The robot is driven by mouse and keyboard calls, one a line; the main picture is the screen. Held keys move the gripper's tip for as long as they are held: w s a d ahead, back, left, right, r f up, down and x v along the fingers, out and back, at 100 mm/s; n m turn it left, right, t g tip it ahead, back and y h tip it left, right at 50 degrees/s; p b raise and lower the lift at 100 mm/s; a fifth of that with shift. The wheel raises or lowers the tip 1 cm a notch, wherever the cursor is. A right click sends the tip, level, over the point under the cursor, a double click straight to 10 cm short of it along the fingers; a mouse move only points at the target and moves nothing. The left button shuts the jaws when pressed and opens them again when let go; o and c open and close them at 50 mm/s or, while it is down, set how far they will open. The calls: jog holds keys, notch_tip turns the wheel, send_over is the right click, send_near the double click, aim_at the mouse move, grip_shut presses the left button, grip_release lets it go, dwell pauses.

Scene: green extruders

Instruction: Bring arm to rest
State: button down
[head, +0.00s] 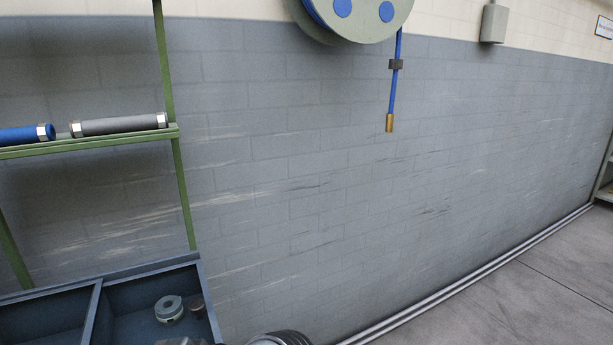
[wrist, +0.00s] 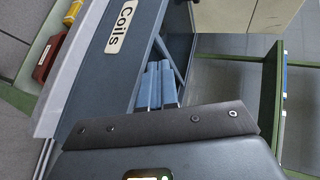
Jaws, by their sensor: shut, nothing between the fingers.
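My gripper (wrist: 165,125) shows in the wrist view as a dark bar with several bolts across the lower middle, with my rounded dark housing below it. It is shut with nothing held. In the head view my gripper is not clearly seen; a dark ribbed part at the bottom edge may be my arm.
In the head view a green rack (head: 172,128) holds a blue roll (head: 20,136) and a grey roll (head: 118,125). Below is a blue divided tray (head: 150,268) with a ring-shaped part (head: 169,308). A hose reel (head: 355,12) hangs on the wall. Floor (head: 530,300) at right is clear.

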jog(key=s+d+f+m+t+h, duration=0.25)
jog(key=d+f+t, duration=0.35)
jog(key=d+f, duration=0.65)
jog(key=s+d+f+m+t+h, duration=0.1)
jog(key=s+d+t+h, duration=0.15)
jog(key=d, duration=0.45)
jog(key=s+d+f+m+t+h, duration=0.1)
jog(key=s+d+t, duration=0.15)
jog(key=d, duration=0.55)
jog(key=s+d+r+n+t+h, duration=0.1)
jog(key=s+d+r+t+h, duration=0.2)
jog(key=s+d, duration=0.75)
jog(key=s+d+r+n+h, duration=0.3)
jog(key=s+d+r, duration=0.4)
jog(key=s+r, duration=0.3)
jog(key=shift+s+d+h, duration=0.15)
jog(key=shift+s+h, duration=0.05)
jog(key=shift+h, duration=0.4)
jog(key=shift+d+r+n, duration=0.1)
jog(key=shift+n, duration=0.15)
